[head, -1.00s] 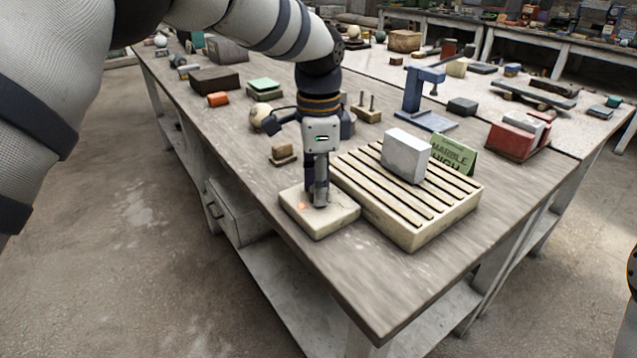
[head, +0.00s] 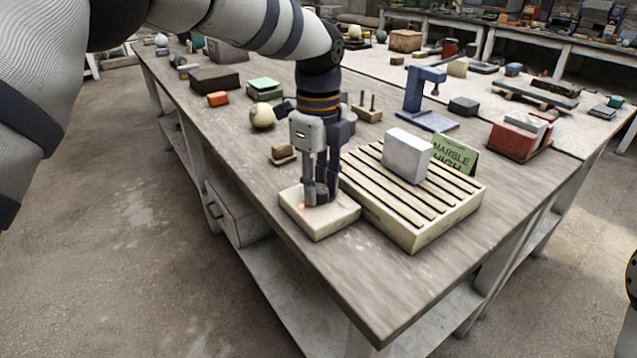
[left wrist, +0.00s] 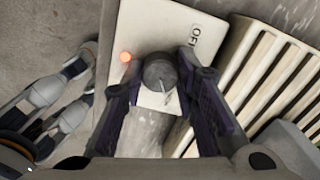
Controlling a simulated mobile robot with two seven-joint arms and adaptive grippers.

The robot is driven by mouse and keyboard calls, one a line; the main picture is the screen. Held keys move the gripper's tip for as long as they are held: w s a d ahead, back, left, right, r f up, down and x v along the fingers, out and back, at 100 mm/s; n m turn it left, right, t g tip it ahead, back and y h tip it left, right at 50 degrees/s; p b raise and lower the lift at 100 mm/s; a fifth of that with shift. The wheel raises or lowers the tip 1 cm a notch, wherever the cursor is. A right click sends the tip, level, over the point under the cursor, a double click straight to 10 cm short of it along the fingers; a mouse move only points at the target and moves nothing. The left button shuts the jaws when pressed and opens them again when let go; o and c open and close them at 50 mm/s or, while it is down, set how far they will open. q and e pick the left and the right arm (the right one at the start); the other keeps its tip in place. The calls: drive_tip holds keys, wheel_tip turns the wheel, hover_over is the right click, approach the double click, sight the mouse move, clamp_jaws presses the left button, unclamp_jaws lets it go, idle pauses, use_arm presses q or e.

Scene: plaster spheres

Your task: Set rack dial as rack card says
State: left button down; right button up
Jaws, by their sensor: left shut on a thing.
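The slatted cream rack (head: 425,236) stands near the table's front corner, with a pale grey block (head: 405,156) on it. A green rack card (head: 456,155) behind the block reads "MARBLE HIGH"; smaller print is unreadable. Left of the rack sits a flat cream dial box (head: 335,223). My left gripper (head: 318,194) points down over it, shut on the round grey dial (left wrist: 160,72), which the fingers mostly hide in the head view. In the left wrist view a white pointer line shows on the dial, an orange light glows beside it, and a label seems to read "OFF", partly covered.
A small wooden block (head: 284,153) lies behind the dial box, and a pale ball (head: 262,115) farther back. A blue stand (head: 428,95) and a red box (head: 517,140) stand beyond the rack. The front table corner is bare.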

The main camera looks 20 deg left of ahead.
sight(319, 188)
use_arm(q)
drive_tip(key=shift+m, duration=0.3)
idle(0.4)
drive_tip(key=c, duration=1.2)
unclamp_jaws()
drive_tip(key=shift+c, duration=0.2)
drive_tip(key=shift+r, duration=0.1)
wheel_tip(319, 188, up, 12)
